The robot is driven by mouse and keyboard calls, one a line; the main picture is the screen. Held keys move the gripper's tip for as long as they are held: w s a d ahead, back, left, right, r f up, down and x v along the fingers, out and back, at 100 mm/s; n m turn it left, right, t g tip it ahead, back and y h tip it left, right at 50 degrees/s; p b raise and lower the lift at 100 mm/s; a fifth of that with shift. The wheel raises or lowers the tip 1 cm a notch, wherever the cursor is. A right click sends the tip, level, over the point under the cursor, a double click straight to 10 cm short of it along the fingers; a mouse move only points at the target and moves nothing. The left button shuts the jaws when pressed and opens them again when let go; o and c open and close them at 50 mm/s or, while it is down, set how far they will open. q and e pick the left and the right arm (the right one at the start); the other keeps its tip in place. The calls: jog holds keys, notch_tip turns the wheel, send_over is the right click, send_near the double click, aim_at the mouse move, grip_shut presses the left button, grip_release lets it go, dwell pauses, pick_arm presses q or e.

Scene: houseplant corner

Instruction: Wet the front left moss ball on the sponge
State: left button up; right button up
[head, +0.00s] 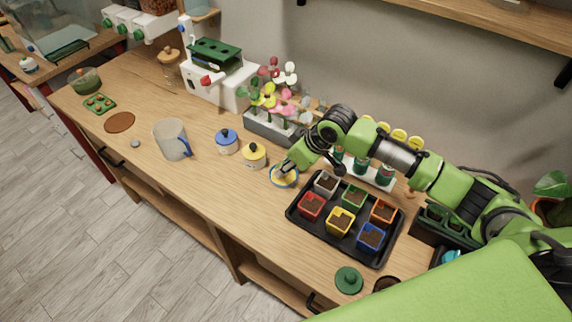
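My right gripper (286,167) reaches in from the right and points down at a small blue-rimmed dish (285,185) with something yellow in it. I cannot tell whether the yellow part is a sponge. The fingers are small and dark against the dish, so I cannot tell whether they are open or shut, or hold anything. No moss ball is clear to me. A small green tray (99,104) with several small brownish round spots lies at the far left; I cannot tell what they are. My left gripper is not in view.
A black tray (294,217) with several coloured pots stands right of the dish. A yellow-and-white jar (253,156), a blue-lidded jar (227,141) and a grey pitcher (171,139) stand to the left. A flower rack (270,127) is behind. A green lid (348,280) lies near the front edge.

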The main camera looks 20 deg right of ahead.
jog(key=shift+f, duration=0.55)
jog(key=shift+s+f, duration=0.1)
dwell(2.3)
notch_tip(320, 180, up, 7)
jog(key=p, duration=0.8)
dwell(0.4)
dwell(0.4)
